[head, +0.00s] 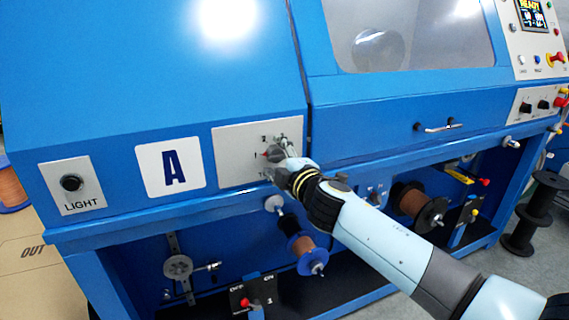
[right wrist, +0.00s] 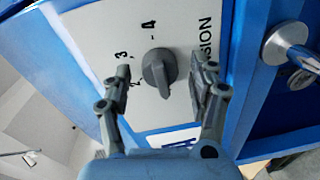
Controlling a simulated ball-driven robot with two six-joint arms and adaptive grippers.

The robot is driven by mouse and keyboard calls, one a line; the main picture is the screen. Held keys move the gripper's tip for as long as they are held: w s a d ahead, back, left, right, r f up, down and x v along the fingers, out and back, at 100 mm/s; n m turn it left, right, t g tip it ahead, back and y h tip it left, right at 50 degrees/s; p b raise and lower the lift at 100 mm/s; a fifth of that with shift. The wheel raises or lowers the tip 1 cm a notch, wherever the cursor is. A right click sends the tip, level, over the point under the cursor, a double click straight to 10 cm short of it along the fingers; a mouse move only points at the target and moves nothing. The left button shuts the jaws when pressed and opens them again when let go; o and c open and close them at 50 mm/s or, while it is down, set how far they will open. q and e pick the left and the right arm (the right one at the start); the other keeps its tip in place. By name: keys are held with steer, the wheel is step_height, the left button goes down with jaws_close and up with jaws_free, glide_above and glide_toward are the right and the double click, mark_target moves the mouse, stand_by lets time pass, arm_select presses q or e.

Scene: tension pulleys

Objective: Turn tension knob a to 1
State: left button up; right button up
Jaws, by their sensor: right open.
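The grey tension knob (right wrist: 158,72) sits on a light plate (head: 228,150) on the blue machine, right of the sign "A" (head: 171,167). In the right wrist view, a 4 lies above the knob and a 3 to its upper left. Its raised bar runs roughly up and down there. My right gripper (right wrist: 161,66) is open, with one finger on each side of the knob and gaps visible between. In the head view, my right gripper (head: 283,152) covers most of the knob and part of the dial. My left gripper is not in view.
A LIGHT switch (head: 72,183) is at the left. Below the front edge are a copper spool (head: 305,250), a pulley (head: 178,266) and a small switch box (head: 248,294). In the right wrist view, a round metal part (right wrist: 287,43) stands close to the right finger.

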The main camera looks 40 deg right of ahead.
steer(key=f+v, duration=0.1)
steer(key=v, duration=1)
steer(key=shift+s+r, duration=0.35)
steer(key=shift+r, duration=0.05)
steer(key=shift+a, duration=0.1)
steer(key=s+f+m+g+b, duration=0.1)
steer(key=s+f+m+g, duration=0.3)
steer(key=f, duration=0.7)
steer(key=s+f+g, duration=0.1)
steer(key=s+f, duration=0.5)
steer(key=f, duration=0.6)
steer(key=s+f+m+g+b, duration=0.1)
steer(key=s+f+g, duration=0.25)
steer(key=f, duration=0.75)
steer(key=s+a+f+m+g, duration=0.1)
steer(key=s+f, duration=0.4)
steer(key=s, duration=0.5)
steer(key=s+f+m+g+y, duration=0.1)
steer(key=s+f+m+g, duration=0.3)
steer(key=s, duration=0.6)
steer(key=s+a+f+m+g+y, duration=0.1)
steer(key=s+f+m+g, duration=0.1)
steer(key=s+f, duration=0.5)
steer(key=s+m, duration=0.1)
steer(key=s, duration=0.2)
steer(key=shift+s+a+f, duration=0.25)
steer(key=shift+a+f, duration=0.05)
steer(key=shift+a, duration=0.05)
steer(key=shift+g, duration=0.25)
steer(key=shift+c, duration=0.3)
